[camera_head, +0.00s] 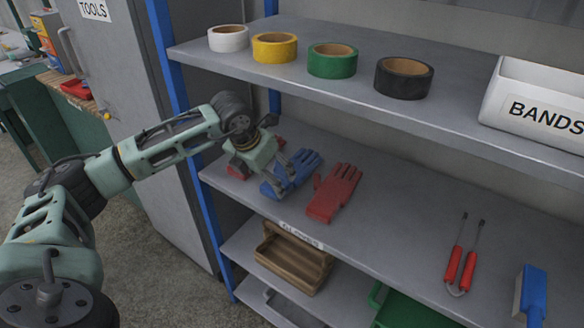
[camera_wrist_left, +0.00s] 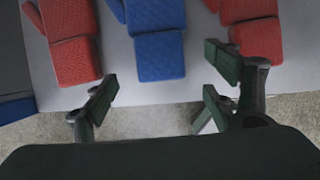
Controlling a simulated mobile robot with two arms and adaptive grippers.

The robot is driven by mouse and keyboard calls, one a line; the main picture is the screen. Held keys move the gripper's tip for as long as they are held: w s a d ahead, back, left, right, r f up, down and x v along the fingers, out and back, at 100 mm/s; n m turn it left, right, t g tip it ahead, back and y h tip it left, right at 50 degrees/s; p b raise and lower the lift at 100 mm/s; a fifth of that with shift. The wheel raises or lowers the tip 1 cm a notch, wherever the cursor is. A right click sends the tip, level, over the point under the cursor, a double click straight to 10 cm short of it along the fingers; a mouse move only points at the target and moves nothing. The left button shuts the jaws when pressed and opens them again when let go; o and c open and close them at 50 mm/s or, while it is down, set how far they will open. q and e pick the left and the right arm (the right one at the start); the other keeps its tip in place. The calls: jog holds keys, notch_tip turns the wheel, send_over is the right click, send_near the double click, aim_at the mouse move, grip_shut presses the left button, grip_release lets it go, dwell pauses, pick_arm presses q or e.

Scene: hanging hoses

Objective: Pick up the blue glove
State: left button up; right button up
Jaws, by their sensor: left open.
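The blue glove (camera_head: 300,168) lies flat on the middle shelf between two red gloves. In the left wrist view the blue glove (camera_wrist_left: 159,50) has its cuff toward the shelf's front edge, its upper part cut off by the frame. My left gripper (camera_head: 279,176) is open and empty at the cuff end of the blue glove, partly covering it in the head view. In the left wrist view my left gripper (camera_wrist_left: 160,88) has its fingers spread, with the cuff showing beyond the gap between them. I cannot tell whether they touch. My right gripper is not in view.
One red glove (camera_head: 334,193) lies right of the blue one; another red glove (camera_head: 237,169) is partly behind my gripper. The upper shelf (camera_head: 330,89) holds tape rolls and a BANDS bin (camera_head: 529,92). A blue post (camera_head: 184,110) stands left.

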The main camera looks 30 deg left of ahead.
aim_at(278, 179)
pick_arm(q)
jog(key=shift+w, duration=1.15)
jog(key=p+x, duration=0.1)
jog(key=x, duration=0.3)
jog(key=shift+d+p, duration=0.1)
jog(key=shift+p, duration=0.25)
jog(key=shift+w+f, duration=0.2)
jog(key=shift+f, duration=0.3)
jog(key=c, duration=1.2)
jog(key=shift+c, duration=0.2)
jog(key=shift+r, duration=0.1)
